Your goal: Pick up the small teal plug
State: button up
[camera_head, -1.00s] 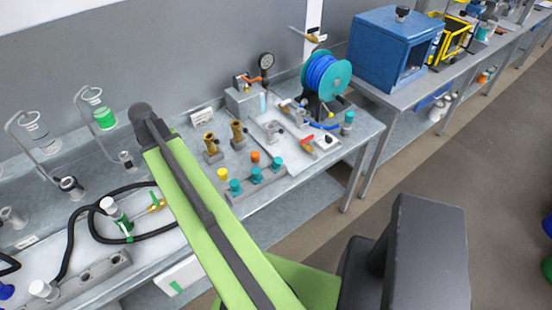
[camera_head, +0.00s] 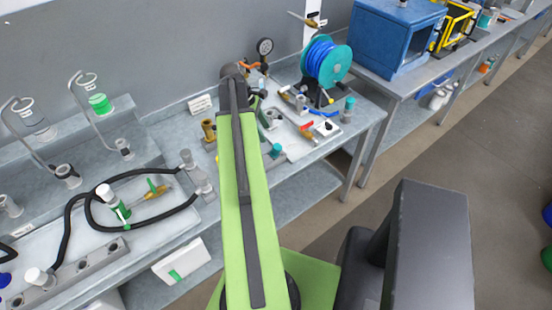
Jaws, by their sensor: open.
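A small teal plug (camera_head: 276,151) shows just right of my green arm, at the end of a grey rail on the bench. The other teal plugs and the yellow and orange plugs of that rail are hidden behind my arm. I cannot tell which teal plug is the task's. Part of my gripper (camera_head: 262,108) shows beyond the arm's upper end, above the bench and farther back than the visible plug. It is open; its fingertips are not clearly seen, and no object shows in it.
A brass fitting (camera_head: 208,130) stands left of my arm. A teal-capped cylinder (camera_head: 348,109) and a blue hose reel (camera_head: 326,62) stand near the bench's right end. A black hose (camera_head: 90,222) loops at left.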

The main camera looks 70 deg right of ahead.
aim_at(274, 147)
jog(key=b+x, duration=0.8)
jog(key=x, duration=0.3)
jog(key=shift+d, duration=0.1)
jog(key=shift+r, duration=0.25)
grip_shut()
